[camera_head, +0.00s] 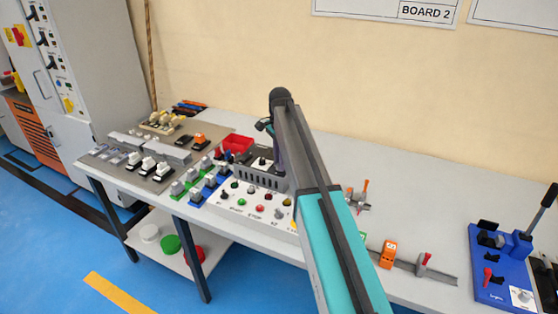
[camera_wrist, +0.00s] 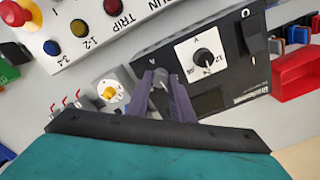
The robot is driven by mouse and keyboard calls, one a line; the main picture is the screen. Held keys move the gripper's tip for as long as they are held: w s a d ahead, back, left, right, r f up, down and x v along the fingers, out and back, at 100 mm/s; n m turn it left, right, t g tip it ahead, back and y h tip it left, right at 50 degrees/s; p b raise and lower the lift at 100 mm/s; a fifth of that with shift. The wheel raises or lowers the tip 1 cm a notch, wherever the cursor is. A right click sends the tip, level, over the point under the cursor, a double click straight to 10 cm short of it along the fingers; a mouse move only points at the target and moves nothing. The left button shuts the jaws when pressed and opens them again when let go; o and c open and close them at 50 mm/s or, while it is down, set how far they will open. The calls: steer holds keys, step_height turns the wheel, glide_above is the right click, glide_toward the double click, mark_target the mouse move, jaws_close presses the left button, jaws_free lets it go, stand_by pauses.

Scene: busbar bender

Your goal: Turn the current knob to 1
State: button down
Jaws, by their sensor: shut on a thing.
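In the wrist view, a black power-supply box (camera_wrist: 232,100) carries a white dial with a black knob (camera_wrist: 204,57), marked V. My gripper (camera_wrist: 160,80) reaches down to the same box beside that dial, its two dark fingers shut on a small knob (camera_wrist: 160,75), which I take to be the current knob. The fingers hide most of this knob and any scale around it, so its setting cannot be read. In the head view, the box (camera_head: 262,178) stands on the bench, partly behind my arm.
A panel of coloured buttons (camera_head: 255,206) stands just in front of the box. A red bin (camera_head: 237,144) is behind it. In the wrist view, a yellow knob (camera_wrist: 109,92) is close to the fingers. A blue lever device (camera_head: 505,265) is far right; the bench's back right is clear.

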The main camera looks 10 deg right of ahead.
steer(key=n+p, duration=0.1)
steer(key=n, duration=0.4)
steer(key=shift+w+r, duration=0.15)
steer(key=n+p, duration=0.1)
steer(key=n, duration=0.4)
stand_by(0.4)
steer(key=c, duration=1.6)
jaws_free()
steer(key=shift+o, duration=0.2)
steer(key=shift+p, duration=0.3)
step_height(320, 180, up, 14)
steer(key=p, duration=0.7)
steer(key=shift+f+p, duration=0.2)
steer(key=shift+p, duration=0.15)
